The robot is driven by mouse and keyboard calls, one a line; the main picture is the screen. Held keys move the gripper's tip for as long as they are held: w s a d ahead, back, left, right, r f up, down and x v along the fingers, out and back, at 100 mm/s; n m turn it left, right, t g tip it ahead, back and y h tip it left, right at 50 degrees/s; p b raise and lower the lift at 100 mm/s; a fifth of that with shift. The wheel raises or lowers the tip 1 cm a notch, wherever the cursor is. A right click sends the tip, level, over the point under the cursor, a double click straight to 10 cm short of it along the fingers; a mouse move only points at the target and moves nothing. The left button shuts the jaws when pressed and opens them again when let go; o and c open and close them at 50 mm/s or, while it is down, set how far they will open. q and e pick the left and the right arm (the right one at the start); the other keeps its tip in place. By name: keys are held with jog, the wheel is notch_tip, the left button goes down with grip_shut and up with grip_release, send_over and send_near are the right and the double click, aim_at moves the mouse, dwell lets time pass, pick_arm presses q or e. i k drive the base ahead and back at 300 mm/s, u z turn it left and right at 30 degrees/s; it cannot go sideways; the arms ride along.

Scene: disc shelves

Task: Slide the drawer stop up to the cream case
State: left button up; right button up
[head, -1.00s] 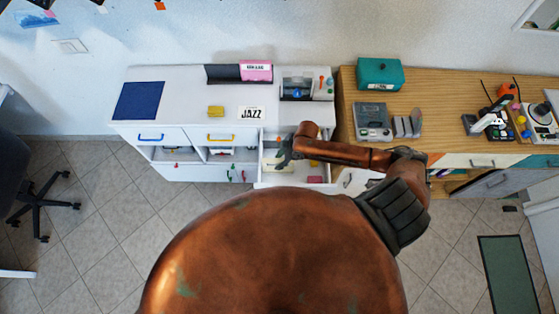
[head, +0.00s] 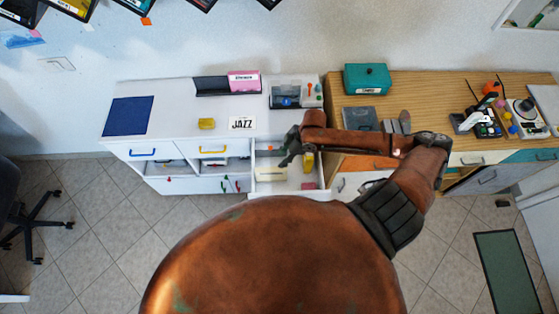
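The cream case (head: 271,174) lies in the left part of an open white drawer (head: 288,187). My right gripper (head: 287,158) is over the drawer, close to the back of the case; I cannot tell whether it touches anything. Its dark fingers are too small to show whether they are open or shut. A yellow piece (head: 308,163) stands in the drawer to the right of the gripper, and a small pink-red block (head: 309,186) lies near the front. I cannot tell which piece is the drawer stop. My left gripper is out of view.
The white cabinet top holds a blue mat (head: 128,116), a yellow block (head: 206,124), a JAZZ card (head: 242,123) and a pink-labelled sleeve (head: 244,82). On the wooden counter to the right stand a teal box (head: 367,78) and a grey device (head: 360,118).

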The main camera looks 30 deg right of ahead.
aim_at(270, 153)
jog(key=z, duration=1)
